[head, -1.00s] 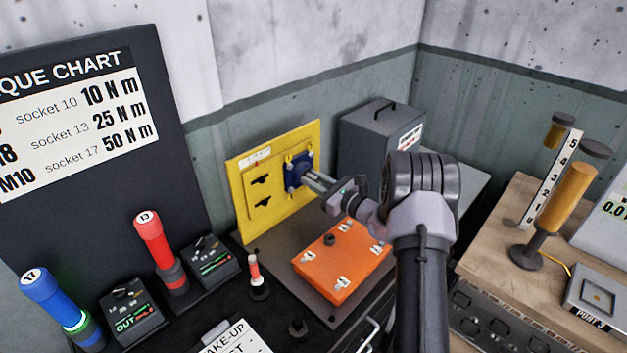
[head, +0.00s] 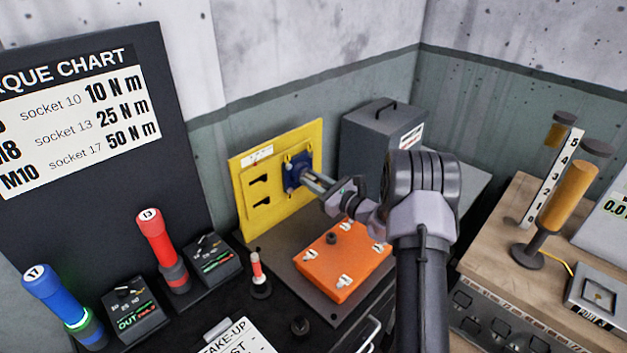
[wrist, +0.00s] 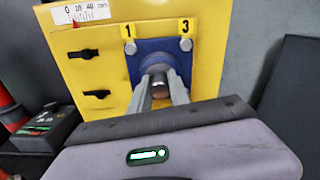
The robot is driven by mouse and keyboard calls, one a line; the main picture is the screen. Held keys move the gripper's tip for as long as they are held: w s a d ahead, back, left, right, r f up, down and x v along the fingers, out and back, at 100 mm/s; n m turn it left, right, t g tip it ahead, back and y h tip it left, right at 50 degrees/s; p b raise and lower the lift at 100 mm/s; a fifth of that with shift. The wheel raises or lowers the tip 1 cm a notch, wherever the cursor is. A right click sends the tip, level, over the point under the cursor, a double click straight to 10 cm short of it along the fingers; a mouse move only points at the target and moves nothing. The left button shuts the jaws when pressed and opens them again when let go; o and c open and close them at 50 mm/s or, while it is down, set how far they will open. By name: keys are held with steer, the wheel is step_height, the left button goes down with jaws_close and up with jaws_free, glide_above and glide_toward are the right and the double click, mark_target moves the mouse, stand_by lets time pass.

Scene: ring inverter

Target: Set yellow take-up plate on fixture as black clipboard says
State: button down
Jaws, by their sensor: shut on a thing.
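The yellow take-up plate (head: 290,206) stands upright at the back of the bench in the head view. It also shows in the wrist view (wrist: 95,72), with a scale label at its top left and two black slots. A blue block (wrist: 146,47) sits on its right side, with yellow tags 1 and 3 above two bolt heads. My gripper (head: 309,177) is shut on a round metal knob (wrist: 159,88) at the front of the blue block. The lower part of the block is hidden by my gripper. The clipboard (head: 240,338) lies at the bottom edge, mostly cut off.
An orange plate (head: 343,262) with several tags lies on a dark base below my arm. Red (head: 162,250) and blue (head: 62,303) torque tools stand at the left. A grey box (head: 378,140) stands behind my gripper. A wooden bench (head: 495,245) is at the right.

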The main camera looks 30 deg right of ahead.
steer(key=c, duration=1.2)
jaws_free()
steer(key=shift+d, duration=0.15)
steer(key=shift+c, duration=0.2)
